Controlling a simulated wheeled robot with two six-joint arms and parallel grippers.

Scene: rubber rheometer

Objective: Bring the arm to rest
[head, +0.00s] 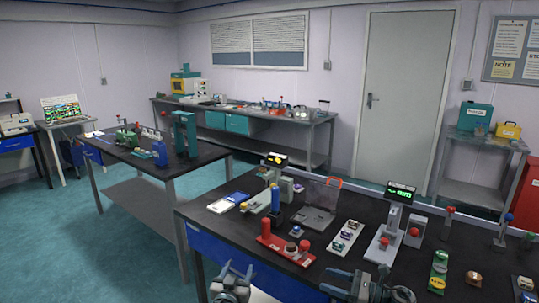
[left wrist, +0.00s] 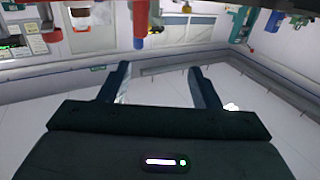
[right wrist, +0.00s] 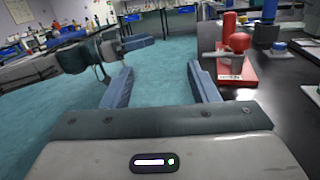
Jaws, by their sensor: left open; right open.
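My left gripper (head: 234,274) is at the bottom middle of the head view, in front of the near black table. Its fingers are apart and empty in the left wrist view (left wrist: 160,78). My right gripper (head: 362,282) is at the bottom, further right, by the table's front edge. Its fingers are apart with only floor between them in the right wrist view (right wrist: 160,78). Neither gripper touches an object that I can see. Part of my left arm shows at the left of the right wrist view.
The near table (head: 208,221) carries a red stand (head: 284,250), a grey plate with a clear guard (head: 313,219), a white rheometer-like device with a green display (head: 401,193) and several small samples. A second black table (head: 182,163) stands behind left. Green floor (head: 130,245) lies open at left.

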